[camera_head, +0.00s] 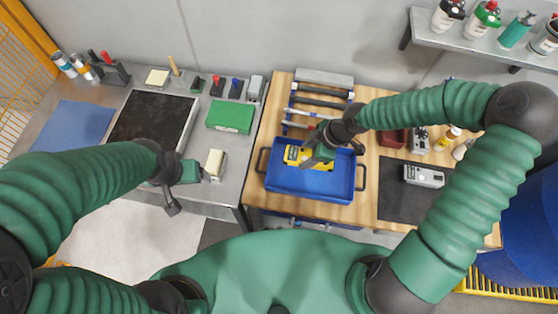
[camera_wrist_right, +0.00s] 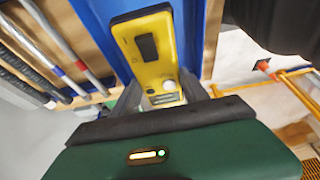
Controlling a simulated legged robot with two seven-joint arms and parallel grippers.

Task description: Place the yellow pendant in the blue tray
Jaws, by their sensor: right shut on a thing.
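The yellow pendant (camera_head: 293,155) is a flat yellow box with a dark panel. In the head view it lies within the outline of the blue tray (camera_head: 328,188), near the tray's far side. My right gripper (camera_head: 312,160) reaches down over the tray and is shut on the pendant, hiding part of it. In the right wrist view the pendant (camera_wrist_right: 146,52) extends from between the fingers, with blue tray surface (camera_wrist_right: 98,18) behind it. I cannot tell whether it touches the tray floor. My left gripper (camera_head: 192,172) is by the grey bench's front edge; its jaws are unclear.
A beige block (camera_head: 215,164) stands right beside my left gripper. A green box (camera_head: 230,116) and a dark panel (camera_head: 150,120) are on the grey bench. Rails (camera_head: 318,98) lie behind the tray. A grey device (camera_head: 424,176) sits on a dark mat to its right.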

